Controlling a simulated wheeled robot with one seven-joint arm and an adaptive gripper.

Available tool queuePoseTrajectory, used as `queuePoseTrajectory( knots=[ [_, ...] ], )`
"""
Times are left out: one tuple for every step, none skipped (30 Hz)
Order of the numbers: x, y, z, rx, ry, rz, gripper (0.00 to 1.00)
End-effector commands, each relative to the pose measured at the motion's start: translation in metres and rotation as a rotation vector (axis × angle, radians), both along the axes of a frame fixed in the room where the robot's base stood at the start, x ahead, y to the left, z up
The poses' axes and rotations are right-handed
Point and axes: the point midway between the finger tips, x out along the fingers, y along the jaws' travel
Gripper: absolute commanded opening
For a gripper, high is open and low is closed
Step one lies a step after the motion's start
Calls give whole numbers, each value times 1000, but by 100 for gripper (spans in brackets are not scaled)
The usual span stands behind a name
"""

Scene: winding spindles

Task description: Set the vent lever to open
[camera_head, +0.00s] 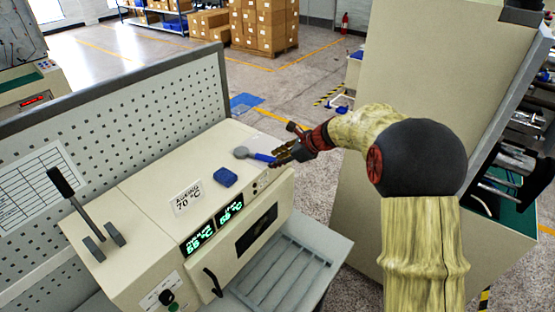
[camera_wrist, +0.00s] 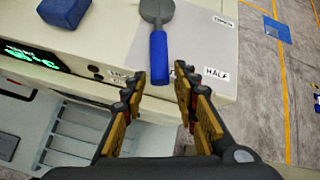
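A lever with a round grey hub (camera_wrist: 157,10) and a blue handle (camera_wrist: 158,58) lies on the top of the cream machine. Its handle points toward my gripper and the machine's front edge. A label reading HALF (camera_wrist: 216,74) is right of the handle; another label (camera_wrist: 223,22) is farther back, and one near the left fingertip is partly hidden. The lever's blue handle also shows in the head view (camera_head: 263,157). My gripper (camera_wrist: 160,84) is open, its fingertips on either side of the handle's end in the picture. I cannot tell whether they touch it.
A blue block (camera_head: 225,177) sits left of the lever, near a 70 °C sign (camera_head: 187,198). A black upright lever (camera_head: 63,184) stands at the machine's left end. Green displays (camera_head: 200,238) and a slatted tray (camera_head: 283,275) are at the front. A perforated panel (camera_head: 130,130) runs behind.

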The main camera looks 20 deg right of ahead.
Motion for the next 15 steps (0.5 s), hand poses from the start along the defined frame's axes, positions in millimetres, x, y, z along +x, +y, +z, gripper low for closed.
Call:
queuePoseTrajectory(
  knots=[
    [0,0,0,0,0,0,34],
    [0,0,0,0,0,0,36],
    [0,0,0,0,0,0,38],
    [0,0,0,0,0,0,38],
    [0,0,0,0,0,0,38],
    [0,0,0,0,0,0,38],
    [0,0,0,0,0,0,38],
    [0,0,0,0,0,0,38],
    [0,0,0,0,0,0,38],
    [0,0,0,0,0,0,38],
    [0,0,0,0,0,0,38],
    [-1,-1,1,0,-1,-1,38],
    [-1,-1,2,0,-1,-1,38],
    [-2,-2,4,-1,-1,-1,38],
    [-4,-4,7,0,-2,-1,38]
  ],
)
